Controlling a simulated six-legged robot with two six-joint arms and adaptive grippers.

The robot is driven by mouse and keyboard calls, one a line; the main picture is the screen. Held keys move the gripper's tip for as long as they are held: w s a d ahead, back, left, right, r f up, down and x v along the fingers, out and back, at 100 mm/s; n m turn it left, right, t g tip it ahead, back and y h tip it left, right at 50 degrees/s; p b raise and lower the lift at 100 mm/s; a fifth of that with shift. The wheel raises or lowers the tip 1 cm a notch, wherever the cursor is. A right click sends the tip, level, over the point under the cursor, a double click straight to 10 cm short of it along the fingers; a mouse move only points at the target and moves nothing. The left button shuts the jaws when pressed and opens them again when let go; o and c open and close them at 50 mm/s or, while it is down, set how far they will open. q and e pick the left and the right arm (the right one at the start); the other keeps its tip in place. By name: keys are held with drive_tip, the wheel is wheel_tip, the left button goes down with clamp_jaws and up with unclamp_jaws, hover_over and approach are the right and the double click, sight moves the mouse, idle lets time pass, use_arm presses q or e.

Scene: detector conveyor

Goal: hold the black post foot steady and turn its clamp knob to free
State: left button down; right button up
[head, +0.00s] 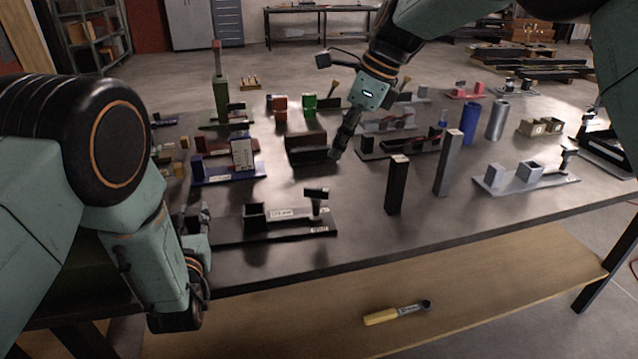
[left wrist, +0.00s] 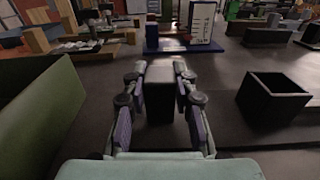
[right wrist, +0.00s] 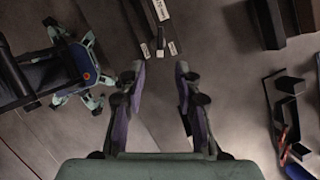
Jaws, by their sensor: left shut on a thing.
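The black post foot (head: 284,224) is a dark, flat plate near the table's front edge. It carries a square socket (head: 255,217) and, toward its right end, a black clamp knob (head: 317,194) on a short stem. My left gripper (head: 203,218) is shut on the foot's left end; in the left wrist view its fingers flank a dark upright block (left wrist: 160,98), with the open socket (left wrist: 273,93) to the right. My right gripper (head: 338,148) points down, empty, above and behind the knob. Its fingers (right wrist: 160,72) are apart in the right wrist view.
Two upright posts, one black (head: 397,184) and one grey (head: 448,163), stand right of the foot. A blue stand with a white card (head: 242,153) and a black box (head: 306,150) are behind it. A yellow-handled tool (head: 397,313) lies on the lower shelf.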

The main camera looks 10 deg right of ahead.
sight(316, 189)
drive_tip(key=x, duration=1.1)
drive_tip(key=shift+d+f, duration=0.1)
drive_tip(key=shift+f, duration=0.05)
drive_tip(key=shift+c, duration=0.3)
clamp_jaws()
